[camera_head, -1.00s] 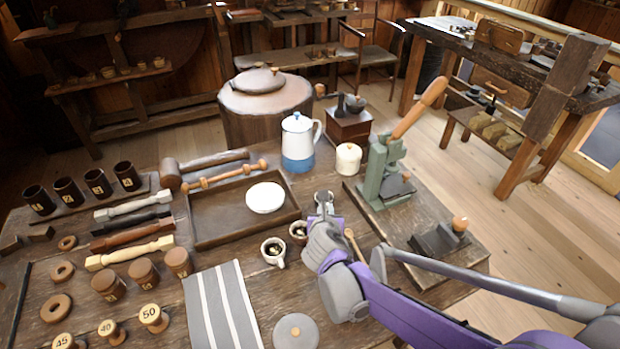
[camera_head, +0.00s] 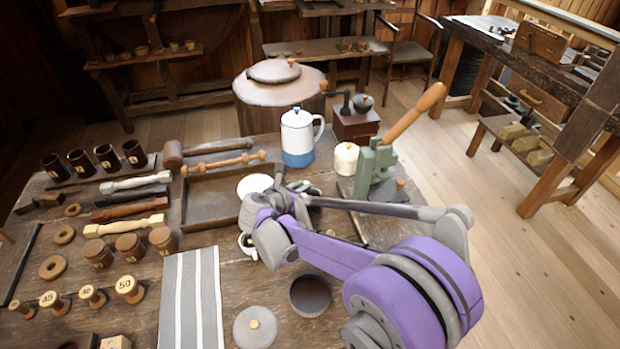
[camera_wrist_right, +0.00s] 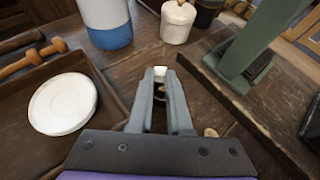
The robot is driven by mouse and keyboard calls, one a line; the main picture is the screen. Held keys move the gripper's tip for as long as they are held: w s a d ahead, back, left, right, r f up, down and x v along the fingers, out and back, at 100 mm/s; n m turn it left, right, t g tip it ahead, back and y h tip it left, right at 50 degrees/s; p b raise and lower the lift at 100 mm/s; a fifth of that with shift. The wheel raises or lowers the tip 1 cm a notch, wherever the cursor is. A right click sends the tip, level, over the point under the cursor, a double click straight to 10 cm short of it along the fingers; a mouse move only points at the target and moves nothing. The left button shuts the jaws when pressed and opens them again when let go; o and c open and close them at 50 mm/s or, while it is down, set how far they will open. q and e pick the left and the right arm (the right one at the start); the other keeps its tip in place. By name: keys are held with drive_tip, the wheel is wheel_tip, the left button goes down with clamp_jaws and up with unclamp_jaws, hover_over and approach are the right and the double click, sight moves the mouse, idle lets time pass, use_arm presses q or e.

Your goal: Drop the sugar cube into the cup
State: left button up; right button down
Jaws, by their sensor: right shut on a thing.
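My right gripper (camera_head: 281,176) is over the table, just right of the white plate (camera_head: 254,185). In the right wrist view its fingers (camera_wrist_right: 160,78) are shut on a small white sugar cube (camera_wrist_right: 160,70) at the tips. A white cup (camera_head: 247,246) stands on the table, mostly hidden by my right arm. In the right wrist view a dark rounded thing shows between the fingers below the cube; I cannot tell whether it is a cup. My left gripper is not in view.
A blue-and-white pot (camera_head: 298,138) and a cream lidded jar (camera_head: 346,158) stand behind the gripper. A green press (camera_head: 372,170) stands to the right. The plate lies in a dark wooden tray (camera_head: 200,222). A striped cloth (camera_head: 190,300) lies in front.

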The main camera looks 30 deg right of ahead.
sight(311, 196)
drive_tip(key=m, duration=0.1)
drive_tip(key=d+r+g+h, duration=0.1)
drive_tip(key=d+m+g, duration=0.1)
drive_tip(key=shift+s+d+r+m, duration=0.1)
drive_tip(key=shift+s+r+m, duration=0.1)
drive_tip(key=shift+s+m, duration=0.1)
drive_tip(key=shift+s+d+g+h, duration=0.1)
drive_tip(key=shift+d+g+h, duration=0.1)
drive_tip(key=shift+g+h, duration=0.15)
drive_tip(key=shift+f+b, duration=1.75)
drive_tip(key=shift+f, duration=1.15)
drive_tip(key=c, duration=0.8)
unclamp_jaws()
drive_tip(key=p+v, duration=0.1)
drive_tip(key=v, duration=1)
